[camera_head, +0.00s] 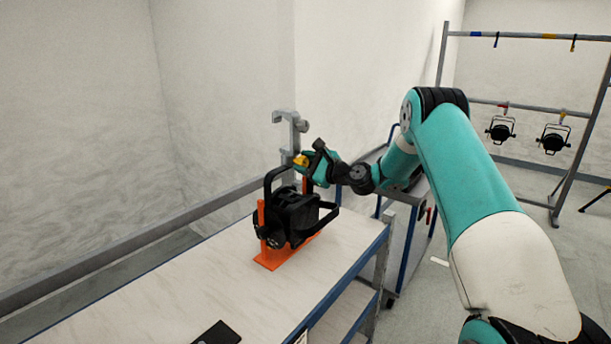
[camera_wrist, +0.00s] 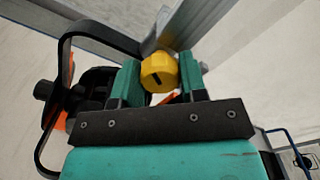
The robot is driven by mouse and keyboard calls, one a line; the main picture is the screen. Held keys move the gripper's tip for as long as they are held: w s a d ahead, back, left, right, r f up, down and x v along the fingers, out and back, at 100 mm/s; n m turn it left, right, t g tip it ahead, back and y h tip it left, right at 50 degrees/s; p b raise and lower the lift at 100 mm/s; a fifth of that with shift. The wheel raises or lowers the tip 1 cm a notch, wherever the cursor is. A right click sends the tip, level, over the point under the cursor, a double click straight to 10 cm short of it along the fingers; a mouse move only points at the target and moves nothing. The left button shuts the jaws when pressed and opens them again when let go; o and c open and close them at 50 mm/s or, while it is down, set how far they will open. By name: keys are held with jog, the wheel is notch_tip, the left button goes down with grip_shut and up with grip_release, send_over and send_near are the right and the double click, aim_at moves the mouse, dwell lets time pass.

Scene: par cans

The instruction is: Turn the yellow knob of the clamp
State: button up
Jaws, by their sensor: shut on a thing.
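The yellow knob (camera_wrist: 158,72) shows in the wrist view between the two green fingers of my gripper (camera_wrist: 157,80), with a dark slot on its face. My gripper is shut on it. In the head view the yellow knob (camera_head: 301,161) sits at the lower part of the grey hook clamp (camera_head: 290,125), and my gripper (camera_head: 308,165) meets it from the right. The clamp stands upright above the black par can (camera_head: 290,215), which rests in an orange stand (camera_head: 270,258) on the bench. The far side of the knob is hidden.
The pale bench top (camera_head: 190,300) is mostly clear, with a dark flat object (camera_head: 217,333) at its front. A wall rail runs behind the bench. At the right, a metal rack (camera_head: 530,105) carries hanging par cans. A blue-edged cart stands behind my arm.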

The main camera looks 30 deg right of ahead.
jog(key=n+b, duration=0.4)
jog(key=b, duration=0.1)
jog(key=shift+f+n, duration=0.35)
jog(key=shift+n, duration=0.05)
jog(key=n+b, duration=0.3)
jog(key=b, duration=0.2)
jog(key=shift+n, duration=0.3)
jog(key=n+b, duration=0.3)
jog(key=shift+b, duration=0.4)
jog(key=shift+r+n+b, duration=0.15)
jog(key=shift+n+b, duration=0.55)
jog(key=shift+b, duration=0.1)
jog(key=shift+r, duration=0.1)
jog(key=o, duration=0.9)
jog(key=shift+s, duration=0.1)
